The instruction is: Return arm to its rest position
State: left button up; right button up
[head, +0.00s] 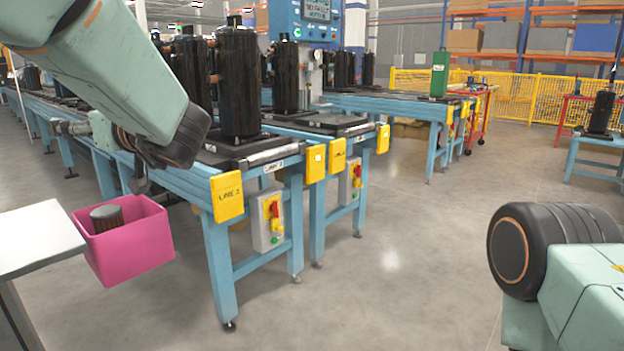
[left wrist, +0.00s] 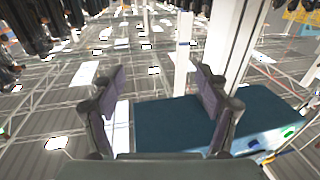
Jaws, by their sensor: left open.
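My left arm (head: 125,70) comes in from the left in the head view, and its dark joint hangs in front of the near conveyor. My left gripper shows in the left wrist view (left wrist: 160,85), its two fingers spread apart with nothing between them. In the head view, a small grey part beside the pale green link at the left looks like this gripper, partly hidden. At the lower right of the head view is a dark round joint of my right arm (head: 510,250); its gripper is out of the picture.
Black compressors (head: 238,85) stand on blue conveyors (head: 215,185) with yellow end plates. A pink bin (head: 130,245) holding a dark cylinder hangs beside a white tabletop (head: 35,240). A blue panel (left wrist: 170,125) lies behind the fingers in the wrist view. The middle floor is clear.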

pick_arm(q)
notch_tip(320, 180, down, 10)
jog(key=shift+s+f, duration=0.1)
jog(key=shift+f, duration=0.05)
jog(key=shift+r+p, duration=0.55)
jog(key=shift+r, duration=0.05)
jog(key=shift+r+p, duration=0.35)
jog(key=shift+p, duration=0.05)
notch_tip(320, 180, up, 2)
jog(key=shift+r+p, duration=0.1)
jog(key=shift+p, duration=0.95)
jog(key=w+d+r+m+t+h+p, duration=0.3)
jog(key=w+r+m+t+h+p, duration=0.1)
jog(key=r+t, duration=0.15)
jog(key=shift+d+f+m+t+h+p, duration=1.15)
jog(key=shift+d+f+m+t+h, duration=0.7)
jog(key=shift+d+m+h, duration=1.55)
jog(key=s+d+f+m+g+h+p, duration=0.1)
jog(key=s+d+f+m+h+p, duration=0.5)
jog(key=s+h, duration=0.6)
jog(key=shift+s+d+f+g+h, duration=0.3)
jog(key=shift+d+f, duration=0.4)
jog(key=shift+d, duration=0.4)
